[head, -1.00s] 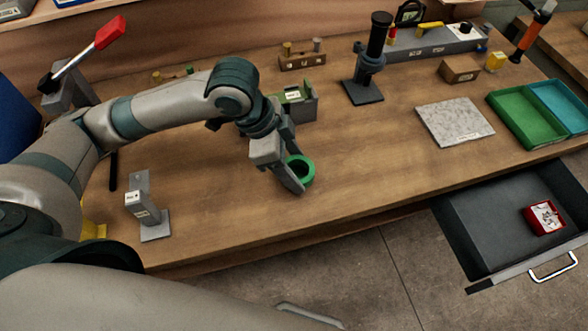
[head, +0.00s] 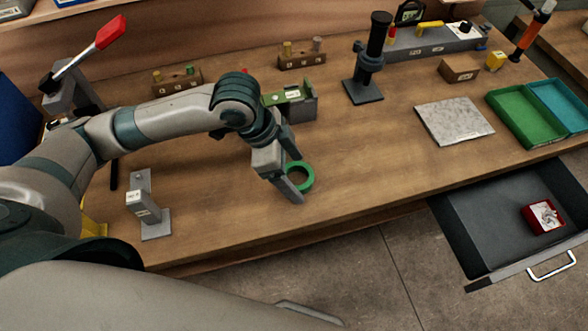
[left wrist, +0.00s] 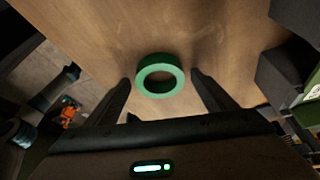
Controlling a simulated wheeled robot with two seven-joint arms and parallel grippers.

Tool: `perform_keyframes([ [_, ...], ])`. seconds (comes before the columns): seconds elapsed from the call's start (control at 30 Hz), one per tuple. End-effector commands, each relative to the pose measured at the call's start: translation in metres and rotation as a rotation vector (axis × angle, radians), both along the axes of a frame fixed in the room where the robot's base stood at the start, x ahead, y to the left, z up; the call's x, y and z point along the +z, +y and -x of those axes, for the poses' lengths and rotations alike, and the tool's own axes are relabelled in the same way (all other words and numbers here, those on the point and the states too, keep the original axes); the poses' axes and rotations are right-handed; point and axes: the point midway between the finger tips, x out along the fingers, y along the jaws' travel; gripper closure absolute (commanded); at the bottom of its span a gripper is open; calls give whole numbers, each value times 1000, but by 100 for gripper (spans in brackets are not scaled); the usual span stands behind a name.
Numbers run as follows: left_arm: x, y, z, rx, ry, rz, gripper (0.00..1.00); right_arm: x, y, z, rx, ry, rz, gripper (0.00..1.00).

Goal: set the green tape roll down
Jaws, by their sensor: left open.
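The green tape roll (head: 301,177) lies flat on the wooden workbench (head: 370,180), near its front edge. In the left wrist view the roll (left wrist: 160,87) sits ahead of and between my two fingers, with a gap on both sides. My left gripper (head: 297,184) is open and beside the roll on the bench; it also shows in the left wrist view (left wrist: 160,92). In the head view the near finger covers part of the roll's left side. My right gripper is not in view.
A grey stand (head: 148,208) is left of my left gripper. A green-and-grey block (head: 303,105) stands behind it. A stone plate (head: 455,121), a green tray (head: 520,122) and an open drawer (head: 480,215) with a red box (head: 541,217) are to the right. Bench right of the roll is clear.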

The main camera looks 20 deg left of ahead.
Motion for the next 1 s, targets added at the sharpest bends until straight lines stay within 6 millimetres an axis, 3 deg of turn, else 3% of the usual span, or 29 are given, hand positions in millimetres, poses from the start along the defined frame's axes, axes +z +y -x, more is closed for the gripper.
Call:
perform_keyframes([
  [0.33, 18, 6, 1, 1, -3, 0, 23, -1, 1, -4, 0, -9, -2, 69],
  [0.8, 91, 35, 11, 1, -4, -1, 23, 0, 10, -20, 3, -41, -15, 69],
  [1.0, 109, 41, 14, -1, -2, 1, 23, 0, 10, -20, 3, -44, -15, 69],
])
